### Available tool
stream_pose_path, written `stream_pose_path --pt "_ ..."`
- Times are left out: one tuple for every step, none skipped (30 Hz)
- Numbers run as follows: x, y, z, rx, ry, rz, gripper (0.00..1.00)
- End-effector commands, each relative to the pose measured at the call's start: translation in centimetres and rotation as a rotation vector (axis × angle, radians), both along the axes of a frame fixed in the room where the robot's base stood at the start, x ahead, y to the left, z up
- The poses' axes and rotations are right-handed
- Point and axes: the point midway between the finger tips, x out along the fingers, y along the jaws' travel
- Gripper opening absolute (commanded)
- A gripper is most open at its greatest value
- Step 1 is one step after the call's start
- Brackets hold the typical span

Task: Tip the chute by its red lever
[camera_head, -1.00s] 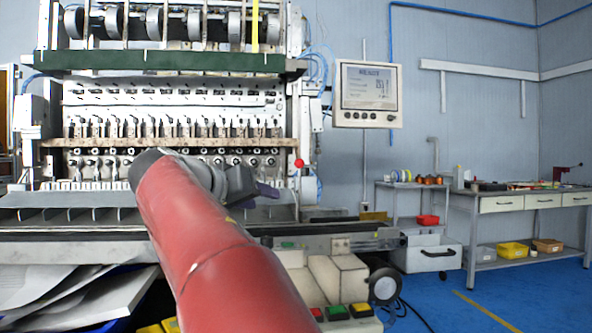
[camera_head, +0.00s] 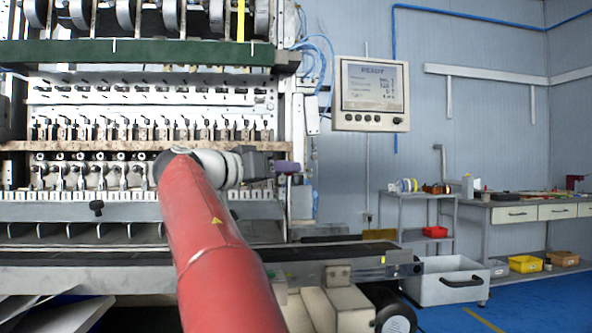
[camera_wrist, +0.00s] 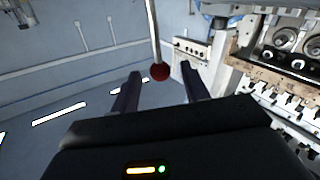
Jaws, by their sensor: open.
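The red ball knob (camera_wrist: 160,72) of the lever shows in the wrist view on a thin metal rod (camera_wrist: 152,30). My gripper (camera_wrist: 160,76) is open, and the knob appears between its two dark fingers, nearer the left one. I cannot tell whether either finger touches it. In the head view my gripper (camera_head: 289,167) is at the right end of the winder, and the knob is hidden there. A thin pale rod (camera_head: 289,196) stands just below it. A long grey panel (camera_head: 130,212) above divided bins runs along the machine front; it may be the chute.
The coil winder (camera_head: 150,93) fills the left side. Its control screen (camera_head: 371,94) hangs right of my gripper. A dark conveyor rail (camera_head: 330,250) runs in front.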

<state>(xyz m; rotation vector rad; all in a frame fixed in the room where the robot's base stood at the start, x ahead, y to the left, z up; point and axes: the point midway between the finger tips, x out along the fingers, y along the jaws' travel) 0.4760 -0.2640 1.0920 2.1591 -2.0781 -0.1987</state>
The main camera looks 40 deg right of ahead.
Motion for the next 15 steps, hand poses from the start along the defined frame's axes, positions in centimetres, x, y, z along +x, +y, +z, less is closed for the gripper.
stream_pose_path --pt "0.0 -1.0 0.1 0.000 0.001 -0.005 0.45" --pt "0.0 -1.5 0.1 0.000 0.001 -0.004 0.45" --pt "0.0 -2.1 0.0 0.001 0.002 -0.004 0.45" --pt "0.1 -2.5 0.0 0.001 0.002 -0.003 0.45" --pt "0.1 -2.9 0.0 0.001 0.002 -0.002 0.45" --pt "0.1 -3.4 0.0 0.001 0.002 -0.003 0.45" --pt "0.1 -3.6 0.0 0.000 0.002 -0.003 0.45" --pt "0.2 -3.9 0.0 0.001 0.002 -0.001 0.45" --pt "0.2 -4.1 0.0 0.001 0.002 -0.001 0.45" --pt "0.2 -4.3 0.0 0.001 0.002 -0.001 0.45" --pt "0.2 -4.4 0.0 0.001 0.002 -0.001 0.45" --pt "0.2 -4.5 0.0 0.001 0.001 0.000 0.45" --pt "0.2 -4.5 0.0 0.001 0.001 0.000 0.45" --pt "0.2 -4.6 0.0 0.001 0.001 0.000 0.45" --pt "0.2 -4.6 0.0 0.001 0.001 0.000 0.45"
